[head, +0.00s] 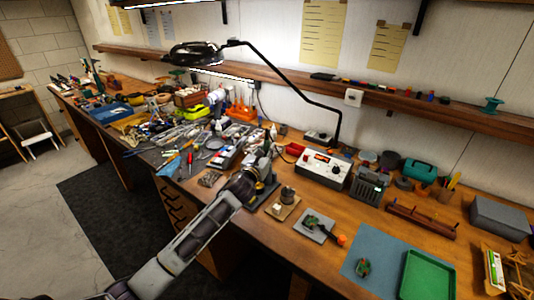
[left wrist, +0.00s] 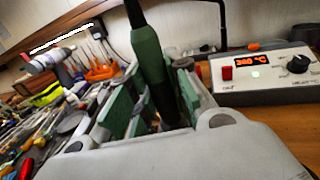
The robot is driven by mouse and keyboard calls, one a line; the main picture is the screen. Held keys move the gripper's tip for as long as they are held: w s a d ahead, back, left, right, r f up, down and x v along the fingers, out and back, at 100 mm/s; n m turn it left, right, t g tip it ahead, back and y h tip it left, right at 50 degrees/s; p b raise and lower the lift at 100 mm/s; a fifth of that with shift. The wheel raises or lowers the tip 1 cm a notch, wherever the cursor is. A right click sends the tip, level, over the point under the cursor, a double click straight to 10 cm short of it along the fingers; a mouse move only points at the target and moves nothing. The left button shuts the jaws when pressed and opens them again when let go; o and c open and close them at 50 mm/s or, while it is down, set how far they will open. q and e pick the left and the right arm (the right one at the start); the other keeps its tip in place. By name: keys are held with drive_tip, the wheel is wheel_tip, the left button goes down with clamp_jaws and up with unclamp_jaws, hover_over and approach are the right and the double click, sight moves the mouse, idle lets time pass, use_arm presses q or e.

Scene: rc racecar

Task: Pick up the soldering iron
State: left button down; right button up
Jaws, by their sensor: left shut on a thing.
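The soldering iron (left wrist: 150,55), with a green handle and a dark upper end, stands nearly upright in the left wrist view. My left gripper (left wrist: 152,108) is shut on its handle, with green finger pads on either side. The iron's lower end is hidden behind the gripper body. In the head view my left gripper (head: 262,163) is over the bench, left of the white soldering station (head: 322,168); the iron is too small to make out clearly there. The station also shows in the left wrist view (left wrist: 265,73), with a lit red display. My right gripper is not in view.
Hand tools crowd the wooden bench (head: 255,225) on the left. A magnifier lamp (head: 195,54) arches over the back. A small stand (head: 287,195), a grey pad (head: 314,226), a blue mat (head: 373,252) and a green tray (head: 428,275) lie to the right.

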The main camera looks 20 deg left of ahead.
use_arm(q)
drive_tip(key=shift+r, duration=0.7)
wheel_tip(320, 180, up, 15)
drive_tip(key=shift+f+p, duration=0.2)
drive_tip(key=shift+p, duration=0.35)
drive_tip(key=shift+r, duration=0.8)
drive_tip(key=shift+f, duration=0.1)
